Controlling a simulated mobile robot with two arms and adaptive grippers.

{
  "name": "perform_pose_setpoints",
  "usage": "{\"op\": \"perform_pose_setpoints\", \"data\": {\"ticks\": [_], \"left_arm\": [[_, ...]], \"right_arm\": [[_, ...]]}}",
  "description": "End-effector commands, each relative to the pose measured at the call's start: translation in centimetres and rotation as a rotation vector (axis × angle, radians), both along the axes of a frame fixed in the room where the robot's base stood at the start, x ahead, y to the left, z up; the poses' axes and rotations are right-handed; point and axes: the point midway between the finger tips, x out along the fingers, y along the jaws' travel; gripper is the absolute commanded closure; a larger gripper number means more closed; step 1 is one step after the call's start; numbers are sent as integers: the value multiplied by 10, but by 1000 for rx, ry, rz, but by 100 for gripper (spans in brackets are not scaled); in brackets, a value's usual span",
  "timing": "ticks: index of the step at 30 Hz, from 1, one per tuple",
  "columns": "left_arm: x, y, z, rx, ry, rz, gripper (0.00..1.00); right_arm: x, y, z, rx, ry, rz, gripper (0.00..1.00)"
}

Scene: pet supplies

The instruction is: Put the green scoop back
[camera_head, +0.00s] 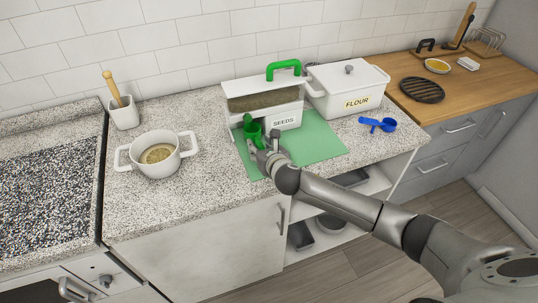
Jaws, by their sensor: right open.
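The green scoop (252,131) is at the left front of the white SEEDS box (283,123), above or on the green mat (316,139). Brown seeds (264,100) show in the upper part of the box. A green handle (284,66) stands at its top. My right gripper (262,147) is open, right at the near side of the scoop. Its fingers partly cover the scoop, and I cannot tell whether they touch it. My left gripper is not in view.
A white FLOUR box (346,90) stands right of the SEEDS box. A blue scoop (378,124) lies further right. A white pot (156,154) stands on the left, near a holder (123,113) with a wooden-handled tool. The counter between pot and mat is clear.

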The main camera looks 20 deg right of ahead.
Motion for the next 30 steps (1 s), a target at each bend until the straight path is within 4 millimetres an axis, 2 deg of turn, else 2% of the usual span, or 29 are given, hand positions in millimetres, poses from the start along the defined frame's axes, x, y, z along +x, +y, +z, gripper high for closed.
{"op": "perform_pose_setpoints", "data": {"ticks": [18,24,30], "left_arm": [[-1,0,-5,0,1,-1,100],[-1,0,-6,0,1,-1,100],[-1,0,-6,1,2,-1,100]], "right_arm": [[-83,-4,33,-1,1,0,60],[-97,-5,40,0,0,0,60],[-100,-5,41,0,1,-1,60]]}}
